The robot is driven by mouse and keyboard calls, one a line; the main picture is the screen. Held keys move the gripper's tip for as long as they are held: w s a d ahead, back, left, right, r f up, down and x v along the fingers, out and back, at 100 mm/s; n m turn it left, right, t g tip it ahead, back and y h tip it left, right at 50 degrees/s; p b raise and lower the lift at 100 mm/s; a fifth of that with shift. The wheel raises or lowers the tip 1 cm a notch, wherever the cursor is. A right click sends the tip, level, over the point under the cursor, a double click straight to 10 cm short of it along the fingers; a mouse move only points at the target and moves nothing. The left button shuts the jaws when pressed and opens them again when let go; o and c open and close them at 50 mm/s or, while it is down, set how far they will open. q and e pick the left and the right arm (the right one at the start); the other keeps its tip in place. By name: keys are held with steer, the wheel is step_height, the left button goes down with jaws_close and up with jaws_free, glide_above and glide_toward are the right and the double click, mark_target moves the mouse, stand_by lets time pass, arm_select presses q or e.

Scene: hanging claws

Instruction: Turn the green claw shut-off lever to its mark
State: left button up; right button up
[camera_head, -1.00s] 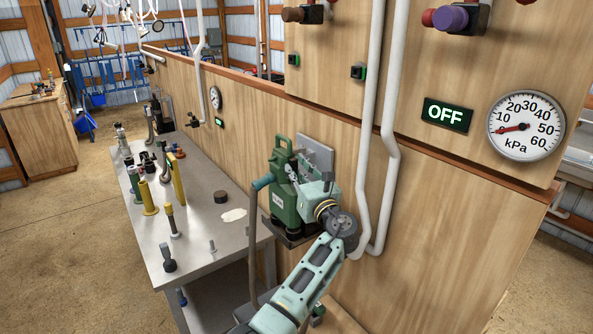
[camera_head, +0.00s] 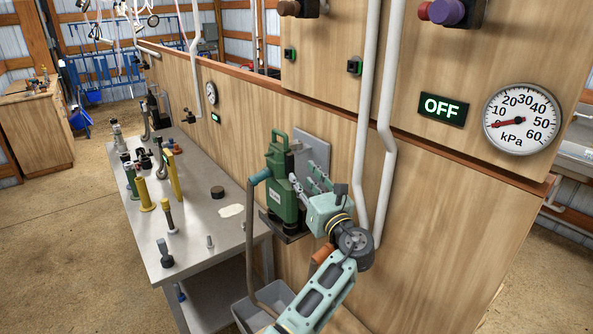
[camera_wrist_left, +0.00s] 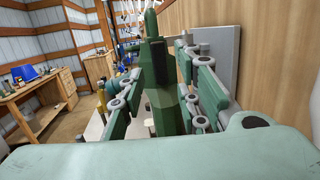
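The green claw (camera_head: 282,197) hangs upright in front of a grey plate on the wooden wall. A dark hose with a teal end (camera_head: 260,177) joins its left side. I cannot clearly make out the shut-off lever or its mark. My left gripper (camera_head: 308,182) is just right of the claw, its fingers spread and pointing towards it. In the left wrist view the claw's green body (camera_wrist_left: 163,85) stands between the open fingers, seemingly beyond their tips; contact cannot be told. Nothing is held. My right gripper is not in view.
A steel bench (camera_head: 190,235) with several bottles and tools stands left of the claw. A grey bin (camera_head: 240,315) is below. White pipes (camera_head: 386,150) run down the wall to the right. A lit sign (camera_head: 443,108) reads OFF beside a gauge (camera_head: 521,119) with its needle low.

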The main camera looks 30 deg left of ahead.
arm_select(q)
steer(key=v, duration=0.5)
steer(key=shift+s+d, duration=0.15)
steer(key=shift+d, duration=0.05)
